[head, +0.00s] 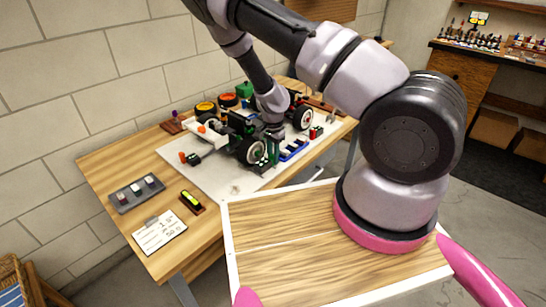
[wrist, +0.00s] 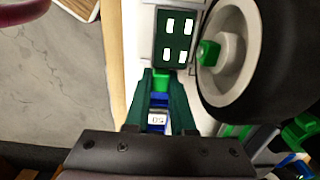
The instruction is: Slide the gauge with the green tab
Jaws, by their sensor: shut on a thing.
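My gripper (wrist: 161,76) has its two dark green fingers closed around a small piece with a green tab (wrist: 161,79) and blue parts. A white label reading like "05" (wrist: 157,119) shows between the fingers, closer to my wrist. I take this piece to be the gauge. A dark green plate with several white marks (wrist: 175,38) lies just beyond the fingertips. A large black tyre with a white hub (wrist: 232,48) stands close to their right. In the head view my gripper (head: 271,160) points down beside the racecar's front wheel (head: 250,151); the gauge cannot be made out there.
The racecar (head: 236,127) stands on a white mat (head: 222,184) on the wooden bench (head: 112,167). A blue tray (head: 293,150) is right of my gripper. A grey tray (head: 137,193), a yellow level-like piece (head: 191,200) and a written card (head: 160,232) lie left, with bare wood around them.

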